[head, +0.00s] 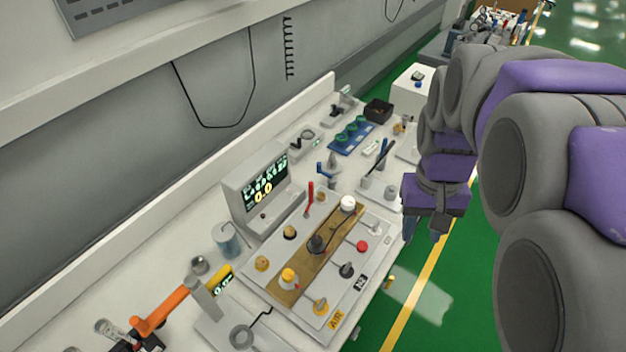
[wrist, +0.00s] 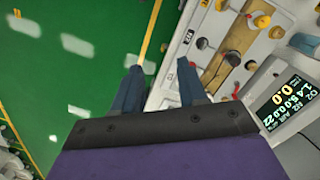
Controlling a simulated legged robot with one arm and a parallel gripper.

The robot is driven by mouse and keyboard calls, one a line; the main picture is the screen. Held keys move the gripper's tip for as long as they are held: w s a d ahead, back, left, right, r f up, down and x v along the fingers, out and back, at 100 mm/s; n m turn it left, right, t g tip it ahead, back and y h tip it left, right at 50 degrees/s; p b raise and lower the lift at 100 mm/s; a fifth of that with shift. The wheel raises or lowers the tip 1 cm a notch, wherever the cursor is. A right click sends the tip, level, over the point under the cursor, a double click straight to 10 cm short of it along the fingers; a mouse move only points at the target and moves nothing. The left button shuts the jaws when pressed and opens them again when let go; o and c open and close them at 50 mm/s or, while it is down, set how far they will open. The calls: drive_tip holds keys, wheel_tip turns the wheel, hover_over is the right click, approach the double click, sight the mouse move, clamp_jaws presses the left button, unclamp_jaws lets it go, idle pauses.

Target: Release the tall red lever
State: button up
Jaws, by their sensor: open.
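The tall red lever (head: 310,196) stands upright at the back edge of the panel board (head: 262,276), just right of the monitor, in the head view. I cannot make it out with certainty in the wrist view. My gripper (head: 423,228) is open and empty, well to the right of the lever, beyond the panel's right side near the cart's edge. In the wrist view the gripper's two blue fingers (wrist: 160,78) are apart, with the green floor and the cart edge behind them.
The monitor (head: 260,188) stands behind the panel. Knobs, including a red one (head: 361,246) and a white one (head: 348,203), stick up from the board. An orange-handled tool (head: 162,311) lies at the front left. Green floor (head: 450,290) is open to the right.

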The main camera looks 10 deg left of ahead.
drive_tip(key=w+a+n, duration=0.1)
drive_tip(key=w+a, duration=0.3)
drive_tip(key=w, duration=0.6)
drive_tip(key=n+t+p, duration=0.1)
drive_tip(key=n, duration=0.4)
hover_over(311, 200)
wheel_tip(311, 200, down, 8)
drive_tip(key=shift+y, duration=0.3)
drive_tip(key=f+b, duration=0.1)
drive_tip(key=f, duration=0.4)
drive_tip(key=f+b, duration=0.1)
drive_tip(key=f, duration=0.5)
drive_tip(key=w+f+b, duration=0.1)
drive_tip(key=f, duration=0.4)
drive_tip(key=shift+a+f, duration=0.15)
drive_tip(key=shift+f, duration=0.2)
clamp_jaws()
